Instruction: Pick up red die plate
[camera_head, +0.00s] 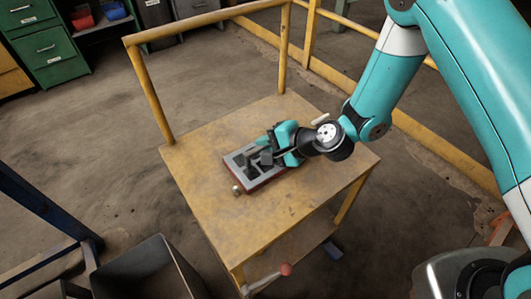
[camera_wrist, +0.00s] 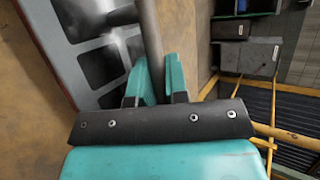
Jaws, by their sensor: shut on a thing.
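The red die plate (camera_head: 268,181) lies on the yellow table, with a grey top, square openings and red sides. In the wrist view its grey face (camera_wrist: 78,46) fills the upper left. My gripper (camera_head: 268,152) is over the plate's right part. In the wrist view my gripper's teal fingers (camera_wrist: 160,76) are shut around a dark grey bar (camera_wrist: 150,32) that appears to be part of the plate. The bar's lower end is hidden by the fingers. I cannot tell whether the plate is touching the table or slightly raised.
The yellow table (camera_head: 205,190) has a rail (camera_head: 152,92) along its back and free room around the plate. A small round metal piece (camera_head: 237,189) is near the plate's front left corner. A dark open bin (camera_head: 150,272) stands on the floor at lower left. Green cabinets (camera_head: 45,45) stand at the back left.

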